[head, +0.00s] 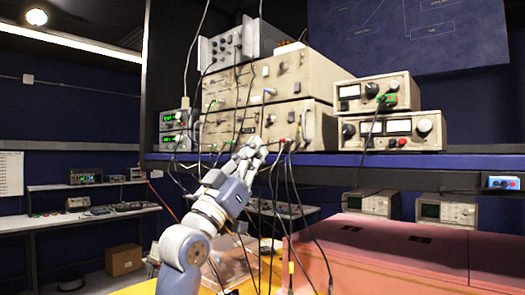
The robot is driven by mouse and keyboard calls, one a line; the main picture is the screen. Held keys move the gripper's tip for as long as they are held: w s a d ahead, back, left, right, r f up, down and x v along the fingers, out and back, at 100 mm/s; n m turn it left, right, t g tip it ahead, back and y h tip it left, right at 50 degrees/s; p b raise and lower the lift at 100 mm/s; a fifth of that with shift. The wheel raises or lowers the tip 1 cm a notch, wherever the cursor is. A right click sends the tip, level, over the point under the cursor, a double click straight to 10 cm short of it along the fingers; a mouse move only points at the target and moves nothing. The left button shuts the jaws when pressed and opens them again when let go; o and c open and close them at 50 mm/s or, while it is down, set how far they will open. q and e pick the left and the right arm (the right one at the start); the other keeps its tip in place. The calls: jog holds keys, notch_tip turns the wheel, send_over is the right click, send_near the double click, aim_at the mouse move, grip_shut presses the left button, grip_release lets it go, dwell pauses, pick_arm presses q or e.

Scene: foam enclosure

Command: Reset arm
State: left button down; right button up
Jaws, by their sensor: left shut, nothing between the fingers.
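My left arm reaches up from the bottom left of the head view. Its gripper (256,150) is shut and empty, raised in front of the shelf edge and the lower beige instrument. Hanging cables pass close around the gripper; I cannot tell whether any touch it. My right gripper is not in view.
A blue shelf (400,161) carries stacked beige instruments (272,80) and two metered power supplies (390,131). Black cables (293,200) hang in front. Below are a pink foam block (385,240), a clear bin (236,265) and a yellow surface (137,288). Benches stand behind at left.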

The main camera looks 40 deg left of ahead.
pick_arm(q)
jog(key=shift+f, duration=0.35)
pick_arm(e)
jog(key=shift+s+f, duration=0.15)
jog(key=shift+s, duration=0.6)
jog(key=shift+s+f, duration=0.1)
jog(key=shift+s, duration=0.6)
